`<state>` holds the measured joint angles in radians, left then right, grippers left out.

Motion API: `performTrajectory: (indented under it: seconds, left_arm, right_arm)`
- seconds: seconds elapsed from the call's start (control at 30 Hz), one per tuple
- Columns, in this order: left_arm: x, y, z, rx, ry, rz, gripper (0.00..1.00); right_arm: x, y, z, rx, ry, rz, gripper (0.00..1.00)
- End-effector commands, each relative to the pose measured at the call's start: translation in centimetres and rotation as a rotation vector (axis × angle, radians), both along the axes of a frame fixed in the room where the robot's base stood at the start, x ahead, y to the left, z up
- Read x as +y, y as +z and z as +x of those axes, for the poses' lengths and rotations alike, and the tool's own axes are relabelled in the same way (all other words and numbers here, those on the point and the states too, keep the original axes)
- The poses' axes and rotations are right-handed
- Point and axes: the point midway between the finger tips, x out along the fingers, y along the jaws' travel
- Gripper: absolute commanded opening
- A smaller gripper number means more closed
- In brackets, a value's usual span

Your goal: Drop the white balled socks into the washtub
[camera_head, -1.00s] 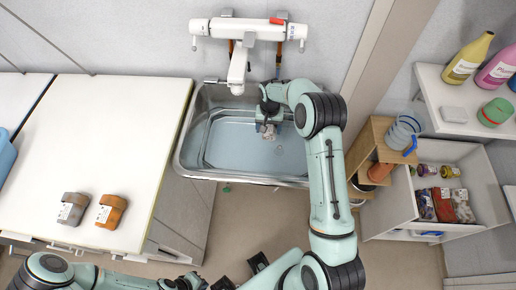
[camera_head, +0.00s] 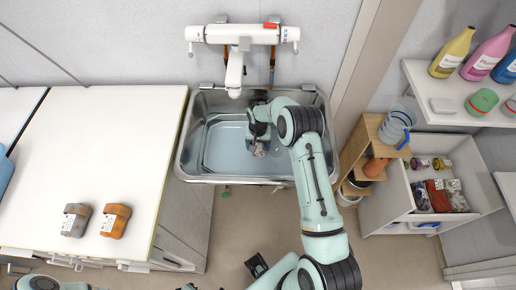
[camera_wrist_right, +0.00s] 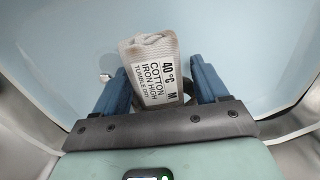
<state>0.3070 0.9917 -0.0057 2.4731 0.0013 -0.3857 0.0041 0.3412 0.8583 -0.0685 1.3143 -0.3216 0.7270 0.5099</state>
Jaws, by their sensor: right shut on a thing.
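The white balled socks (camera_wrist_right: 152,62) show in the right wrist view as a pale knitted bundle with a printed care label. My right gripper (camera_wrist_right: 160,88) is shut on them, with a blue finger at each side. In the head view the right gripper (camera_head: 260,146) is over the washtub (camera_head: 183,160), a metal basin with a pale blue inside, and the socks show only as a small greyish shape at its tip. How high they are above the bottom I cannot tell.
A white tap (camera_head: 234,75) hangs over the basin's back. A white counter (camera_head: 90,160) with a grey box (camera_head: 75,220) and an orange box (camera_head: 115,220) lies left. Right are a wooden shelf (camera_head: 352,160), an open drawer (camera_head: 395,190) and a bottle shelf (camera_head: 425,95).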

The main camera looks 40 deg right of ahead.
Motion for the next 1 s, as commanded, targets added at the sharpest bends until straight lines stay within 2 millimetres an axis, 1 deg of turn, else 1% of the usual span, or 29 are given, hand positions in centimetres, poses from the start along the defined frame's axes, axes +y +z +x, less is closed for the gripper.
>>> performTrajectory:
  seconds: [0.03,0.1,0.2,0.43,0.8,0.93,0.97,1.0]
  left_arm:
    - [0.0,0.1,0.1,-0.001,0.000,0.000,0.00]
    - [0.0,0.2,0.1,-0.001,0.000,0.000,0.00]
    - [0.0,0.3,0.2,-0.002,0.001,0.000,0.00]
    - [0.0,0.2,0.1,-0.001,0.000,0.000,0.00]
    - [0.0,-0.8,-0.5,0.006,0.000,0.000,0.00]
    - [0.0,-0.8,-0.5,0.006,0.000,0.000,0.00]
    - [0.0,-0.8,-0.5,0.006,0.000,0.000,0.00]
    - [0.0,-0.8,-0.5,0.006,0.000,0.000,0.00]
  right_arm:
    - [0.0,-0.9,-0.1,0.003,-0.001,0.001,0.43]
    - [0.0,-1.9,-0.1,0.003,-0.001,0.001,0.43]
    - [0.0,-2.7,0.0,0.000,0.000,0.000,0.43]
    - [0.0,-2.8,0.0,-0.001,0.000,-0.001,0.43]
    - [0.0,-4.0,-0.1,0.001,0.000,0.000,0.43]
    - [0.0,-4.0,0.0,0.001,0.000,-0.001,0.43]
    - [0.0,-4.0,0.0,0.001,0.000,-0.001,0.83]
    - [0.0,-4.0,0.0,0.001,0.000,-0.001,0.96]
